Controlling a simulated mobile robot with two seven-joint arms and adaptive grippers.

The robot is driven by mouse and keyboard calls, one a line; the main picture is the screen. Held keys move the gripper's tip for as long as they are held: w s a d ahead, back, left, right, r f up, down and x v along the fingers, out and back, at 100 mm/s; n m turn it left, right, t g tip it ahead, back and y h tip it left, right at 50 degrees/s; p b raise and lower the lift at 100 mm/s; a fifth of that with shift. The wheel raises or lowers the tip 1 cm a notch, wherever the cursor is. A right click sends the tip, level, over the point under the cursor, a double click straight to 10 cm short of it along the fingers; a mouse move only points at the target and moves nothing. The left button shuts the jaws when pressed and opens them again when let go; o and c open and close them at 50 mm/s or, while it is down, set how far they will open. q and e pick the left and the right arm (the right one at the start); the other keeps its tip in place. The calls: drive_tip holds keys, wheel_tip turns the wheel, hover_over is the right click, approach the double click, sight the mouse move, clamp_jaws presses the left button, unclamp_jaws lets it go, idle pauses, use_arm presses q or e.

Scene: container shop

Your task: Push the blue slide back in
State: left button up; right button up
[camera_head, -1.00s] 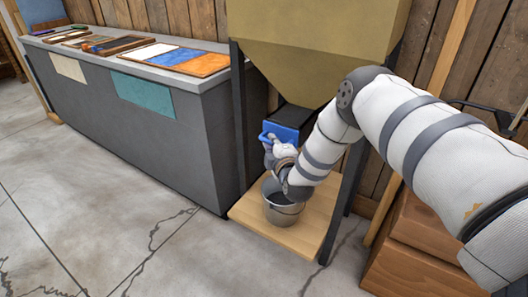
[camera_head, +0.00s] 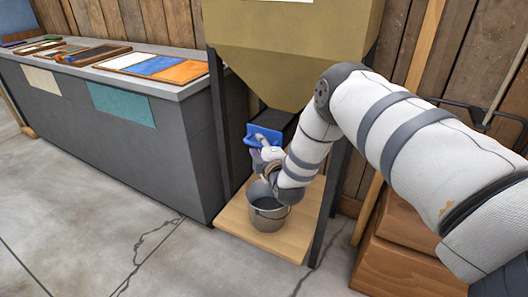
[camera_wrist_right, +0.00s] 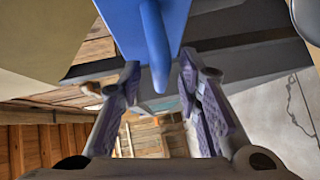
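The blue slide (camera_head: 264,136) shows at the mouth of the dark chute under the tan hopper in the head view. In the right wrist view its plate and handle (camera_wrist_right: 156,50) fill the upper middle. My right gripper (camera_wrist_right: 158,80) is open, its two fingers apart on either side of the handle's lower end. I cannot tell whether either finger touches it. In the head view my right gripper (camera_head: 266,154) is just below the slide, partly hidden by my arm. How far the slide is out is hard to tell. My left gripper is not in view.
The tan hopper (camera_head: 290,50) stands on dark posts over a wooden base (camera_head: 243,224). A metal bucket (camera_head: 268,213) stands under the chute, close below my arm. A grey counter (camera_head: 150,125) is at the left and brown wooden boxes (camera_head: 405,265) at the right.

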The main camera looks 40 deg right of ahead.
drive_tip(key=v, duration=1)
drive_tip(key=shift+s, duration=0.1)
